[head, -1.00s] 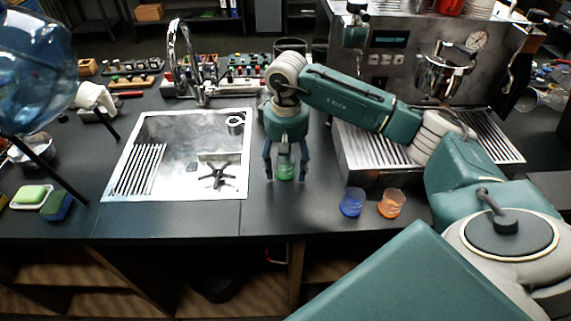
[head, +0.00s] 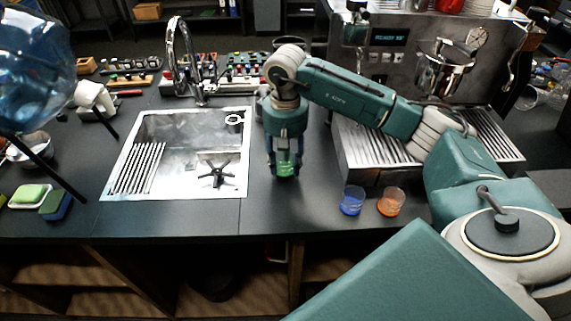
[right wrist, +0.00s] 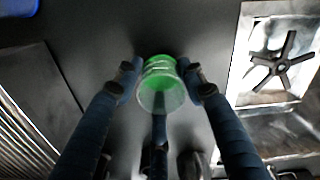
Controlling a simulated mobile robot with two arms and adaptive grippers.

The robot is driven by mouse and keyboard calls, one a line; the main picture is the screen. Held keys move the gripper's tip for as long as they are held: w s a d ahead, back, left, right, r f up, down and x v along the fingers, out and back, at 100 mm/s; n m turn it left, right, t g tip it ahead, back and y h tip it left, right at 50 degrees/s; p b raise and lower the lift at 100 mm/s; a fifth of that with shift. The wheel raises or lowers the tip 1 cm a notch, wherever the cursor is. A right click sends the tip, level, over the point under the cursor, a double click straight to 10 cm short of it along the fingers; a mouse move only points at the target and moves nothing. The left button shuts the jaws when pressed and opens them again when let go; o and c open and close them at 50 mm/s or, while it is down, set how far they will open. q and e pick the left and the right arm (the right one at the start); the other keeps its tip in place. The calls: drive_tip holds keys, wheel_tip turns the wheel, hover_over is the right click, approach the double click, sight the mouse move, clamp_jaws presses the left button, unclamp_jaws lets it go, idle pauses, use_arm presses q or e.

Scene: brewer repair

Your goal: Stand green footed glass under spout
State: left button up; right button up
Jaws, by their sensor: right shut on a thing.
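The green footed glass (head: 286,168) stands on the black counter between the sink and the espresso machine. My right gripper (head: 285,170) comes down over it from above and is shut on it, a finger on each side. In the right wrist view the green glass (right wrist: 160,85) sits between the fingertips of my right gripper (right wrist: 162,78), its rim toward the camera. The espresso machine (head: 385,65) stands at the back right, its drip tray (head: 350,150) partly covered by my right arm. I cannot make out its spout clearly. My left gripper does not show.
A blue glass (head: 352,201) and an orange glass (head: 390,202) stand near the counter's front edge. The sink (head: 150,190) with a tall faucet (head: 180,50) lies to the left. A large blue bottle (head: 35,70) stands at far left.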

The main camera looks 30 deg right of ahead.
wheel_tip(320, 180, up, 19)
drive_tip(key=s+a+f+n, duration=0.1)
drive_tip(key=s+a+f, duration=1.1)
drive_tip(key=s+a, duration=0.1)
drive_tip(key=shift+s+a+f+n, duration=0.15)
drive_tip(key=shift+s+a+n, duration=0.2)
drive_tip(key=shift+s, duration=0.4)
drive_tip(key=shift+w+d, duration=0.1)
drive_tip(key=shift+d, duration=0.05)
